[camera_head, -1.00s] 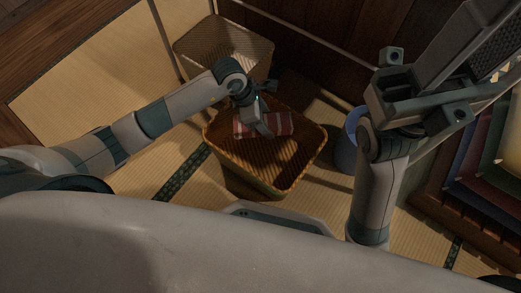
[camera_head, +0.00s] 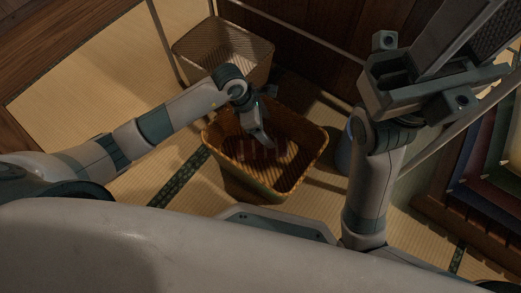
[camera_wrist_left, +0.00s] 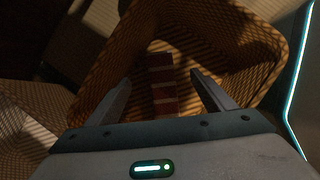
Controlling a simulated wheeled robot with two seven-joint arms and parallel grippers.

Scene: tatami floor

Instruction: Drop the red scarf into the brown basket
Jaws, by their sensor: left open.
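The red scarf, a folded red piece with pale stripes, lies low inside the brown basket (camera_head: 313,163). It shows dimly in the head view (camera_head: 276,152) and between my fingers in the wrist view (camera_wrist_left: 162,80). The woven wall of the basket (camera_wrist_left: 262,27) surrounds it there. My left gripper (camera_head: 265,141) is over the basket opening, fingers pointing down. In the wrist view its fingers (camera_wrist_left: 161,84) are spread apart, with a gap on each side of the scarf. My right arm stands at the right, away from the basket; its finger opening is unclear.
A lighter woven basket (camera_head: 222,45) stands behind the brown one. A blue bin (camera_head: 344,150) stands close to its right side, partly behind my right arm. Stacked coloured cloths (camera_head: 480,150) lie on a wooden unit at right. Open tatami (camera_head: 90,75) lies at left.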

